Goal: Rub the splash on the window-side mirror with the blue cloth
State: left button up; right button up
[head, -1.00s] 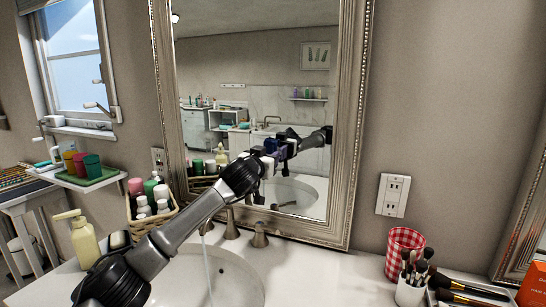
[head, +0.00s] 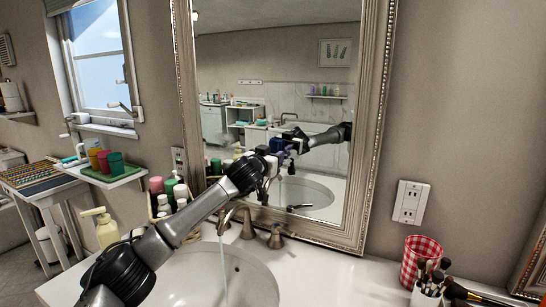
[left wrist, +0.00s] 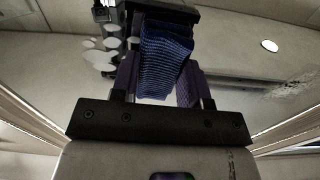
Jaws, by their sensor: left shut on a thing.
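The window-side mirror (head: 384,120) hangs in an ornate silvery frame above the sink. My left gripper (head: 272,163) is in front of its lower part, with its reflection just to the right. In the left wrist view, the gripper (left wrist: 162,78) is shut on the ribbed blue cloth (left wrist: 165,55), which sticks out toward the glass. Whitish spots, apparently the splash (left wrist: 92,57), lie left of the cloth in that view. In the head view the splash cannot be made out. Whether the cloth touches the glass I cannot tell. My right gripper is out of view.
Water runs from the tap into the sink (head: 190,285) below my left arm. A soap bottle (head: 106,229) and a basket of bottles stand to the left. A red checked cup (head: 421,258) and brushes (head: 432,278) are at right. A second mirror's frame (head: 530,265) shows at the right edge.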

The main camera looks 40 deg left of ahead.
aim_at(291, 155)
pick_arm(q)
jog(key=shift+w+d+b, duration=0.15)
jog(key=shift+d+b, duration=0.25)
jog(key=shift+d, duration=0.45)
jog(key=shift+w+d+b, duration=0.25)
jog(key=shift+d+b, duration=0.05)
jog(key=shift+d, duration=0.75)
jog(key=shift+w+d+b, duration=0.2)
jog(key=shift+d+b, duration=0.1)
jog(key=shift+d, duration=0.75)
jog(key=shift+w+d+r+b, duration=0.15)
jog(key=shift+d+b, duration=0.15)
jog(key=shift+d, duration=0.7)
jog(key=shift+s+a+r+p, duration=0.15)
jog(key=shift+a+p, duration=0.1)
jog(key=shift+a, duration=0.45)
jog(key=shift+s+a+f+p, duration=0.1)
jog(key=shift+a+p, duration=0.1)
jog(key=shift+a, duration=0.5)
jog(key=shift+s+a+p, duration=0.25)
jog(key=shift+a+p, duration=0.25)
jog(key=shift+a, duration=0.8)
jog(key=shift+s+a+p, duration=0.25)
jog(key=shift+a+p, duration=0.2)
jog(key=shift+a, duration=0.8)
